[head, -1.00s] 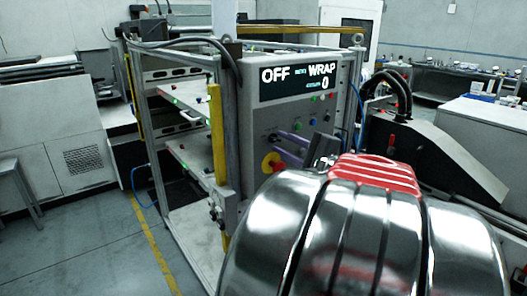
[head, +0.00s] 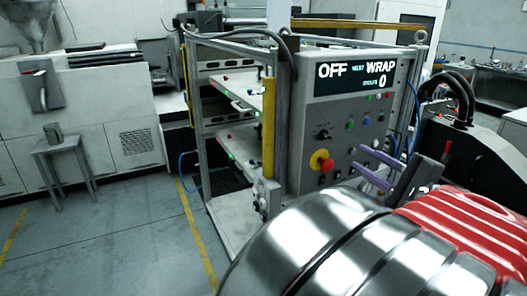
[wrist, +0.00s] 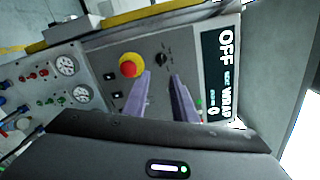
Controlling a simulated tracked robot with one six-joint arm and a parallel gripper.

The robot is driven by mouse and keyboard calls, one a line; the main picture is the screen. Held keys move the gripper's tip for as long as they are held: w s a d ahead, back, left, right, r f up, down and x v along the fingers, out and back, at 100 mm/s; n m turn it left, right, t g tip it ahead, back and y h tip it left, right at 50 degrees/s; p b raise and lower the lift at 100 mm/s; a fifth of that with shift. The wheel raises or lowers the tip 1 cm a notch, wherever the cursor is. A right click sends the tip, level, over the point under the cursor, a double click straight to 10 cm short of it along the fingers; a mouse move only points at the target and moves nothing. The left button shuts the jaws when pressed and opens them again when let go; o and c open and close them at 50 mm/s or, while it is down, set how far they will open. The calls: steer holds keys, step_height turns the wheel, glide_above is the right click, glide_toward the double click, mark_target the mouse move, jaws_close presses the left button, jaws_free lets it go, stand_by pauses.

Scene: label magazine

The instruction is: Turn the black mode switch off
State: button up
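The black mode switch (head: 323,134) is a small round knob on the grey control panel, above the red stop button. It also shows in the wrist view (wrist: 161,60), just beyond my fingertips. My gripper (head: 358,158) has two purple fingers and stands in front of the panel, right of the red button and lower than the switch. In the wrist view my gripper (wrist: 160,80) is open, with a clear gap and nothing between the fingers. The fingertips look apart from the switch. The panel display (head: 355,79) reads OFF and WRAP, with a 0 below.
A red stop button on a yellow ring (head: 321,162) sits below the switch, close to one finger in the wrist view (wrist: 131,66). Small coloured buttons (head: 366,120) lie right of the switch. A yellow post (head: 268,128) and metal frame stand left. Two gauges (wrist: 66,66) show in the wrist view.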

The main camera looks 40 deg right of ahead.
steer(key=shift+v, duration=1.2)
steer(key=shift+a, duration=0.1)
